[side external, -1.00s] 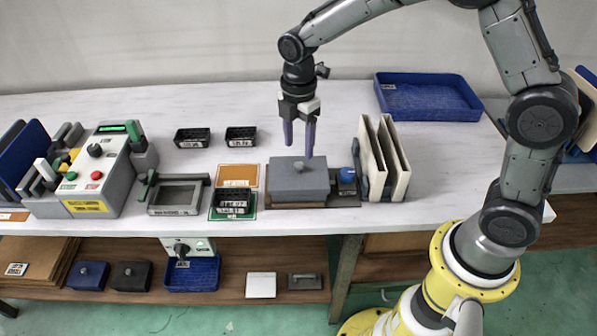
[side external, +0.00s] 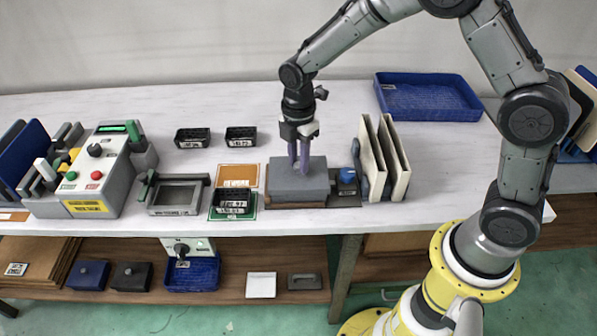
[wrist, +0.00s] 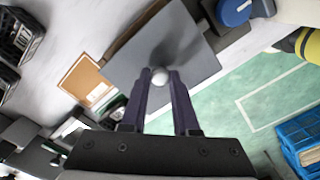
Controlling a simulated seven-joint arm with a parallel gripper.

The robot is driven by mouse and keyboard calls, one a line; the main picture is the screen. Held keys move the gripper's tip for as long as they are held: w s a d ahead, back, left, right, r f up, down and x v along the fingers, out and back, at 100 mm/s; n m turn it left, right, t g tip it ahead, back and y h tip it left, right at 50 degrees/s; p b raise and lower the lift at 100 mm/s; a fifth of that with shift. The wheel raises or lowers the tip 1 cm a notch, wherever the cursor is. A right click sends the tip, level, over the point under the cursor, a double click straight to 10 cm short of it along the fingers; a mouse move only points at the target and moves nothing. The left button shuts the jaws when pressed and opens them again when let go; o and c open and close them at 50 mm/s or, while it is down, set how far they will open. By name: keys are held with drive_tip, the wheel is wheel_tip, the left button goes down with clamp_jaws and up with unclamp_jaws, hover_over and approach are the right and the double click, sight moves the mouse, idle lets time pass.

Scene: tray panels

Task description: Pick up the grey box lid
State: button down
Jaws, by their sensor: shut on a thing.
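The grey box lid (side external: 284,178) is the top of a grey box on a brown base near the table's front edge. It shows from above in the wrist view (wrist: 190,50), with a round pale knob (wrist: 160,77) at its middle. My gripper (side external: 299,168) points down over the lid, its two purple fingers shut on the knob. In the wrist view the fingertips (wrist: 160,76) sit on both sides of the knob. The lid appears level on the box; no gap below it can be made out.
A blue-knobbed block (side external: 347,177) and upright cream panels (side external: 392,158) stand close to the right of the box. An orange card (side external: 237,176) and a small black bin (side external: 231,203) lie to its left. A blue tray (side external: 428,98) is at the back right. The table behind the box is clear.

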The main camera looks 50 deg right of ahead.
idle(0.4)
drive_tip(key=shift+r, duration=0.55)
wheel_tip(320, 180, up, 2)
drive_tip(key=shift+r, duration=0.25)
drive_tip(key=s+d+r, duration=0.2)
drive_tip(key=s+r, duration=1.1)
drive_tip(key=shift+s, duration=0.4)
drive_tip(key=shift+d, duration=0.1)
